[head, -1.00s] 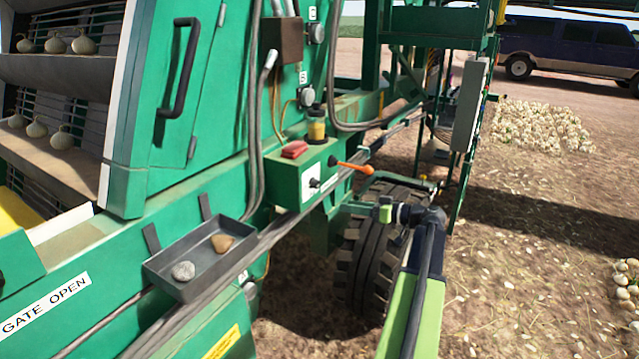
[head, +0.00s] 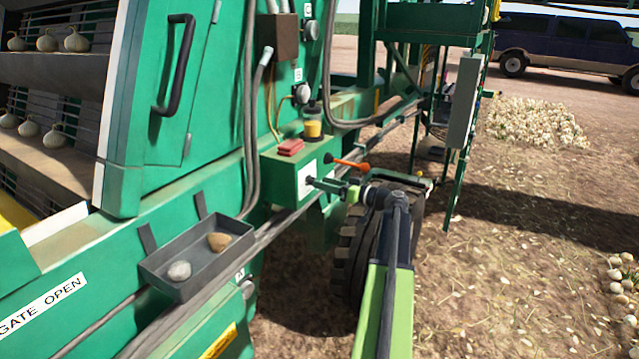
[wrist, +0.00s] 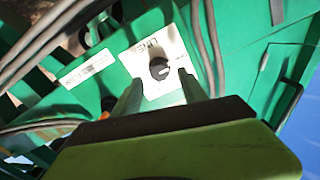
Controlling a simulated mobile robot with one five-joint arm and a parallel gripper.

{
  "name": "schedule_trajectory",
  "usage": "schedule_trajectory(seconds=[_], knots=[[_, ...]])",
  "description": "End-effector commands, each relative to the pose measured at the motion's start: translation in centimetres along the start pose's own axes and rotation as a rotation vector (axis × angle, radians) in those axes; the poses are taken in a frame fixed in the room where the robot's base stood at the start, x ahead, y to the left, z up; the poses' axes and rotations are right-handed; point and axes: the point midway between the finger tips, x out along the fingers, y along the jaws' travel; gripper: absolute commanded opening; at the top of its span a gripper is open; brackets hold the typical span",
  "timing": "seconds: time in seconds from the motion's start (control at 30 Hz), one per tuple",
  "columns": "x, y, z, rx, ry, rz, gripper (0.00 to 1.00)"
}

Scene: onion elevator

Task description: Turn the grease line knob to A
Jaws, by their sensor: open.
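A black round knob (wrist: 159,68) sits on a white label plate on the green box; I take it as the grease line knob. The upside-down lettering above it is hard to read, as is a small mark to its right. Which way the knob points is not clear. In the wrist view my gripper (wrist: 160,87) is open, its green fingers on either side just below the knob, and no contact shows. In the head view my gripper (head: 328,186) is close to the white plate (head: 307,177); its fingers partly cover the knob there.
An orange-tipped lever (head: 352,165) sticks out just above my gripper. A red block (head: 290,147) and a yellow-filled jar (head: 312,124) are on the box top. A grey tray (head: 160,263) with two stones is at left. A tyre (head: 357,240) is below.

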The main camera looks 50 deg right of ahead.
Motion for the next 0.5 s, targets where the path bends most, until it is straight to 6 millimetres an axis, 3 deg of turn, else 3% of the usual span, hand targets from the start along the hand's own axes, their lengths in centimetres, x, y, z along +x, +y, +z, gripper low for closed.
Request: schedule_trajectory(seconds=[0.2, 0.5], knots=[[2.5, 0.0, 0.0, 0.0, 0.0, 0.0, 0.5], [2.7, 0.0, 0.0, 0.0, 0.0, 0.001, 0.5]])
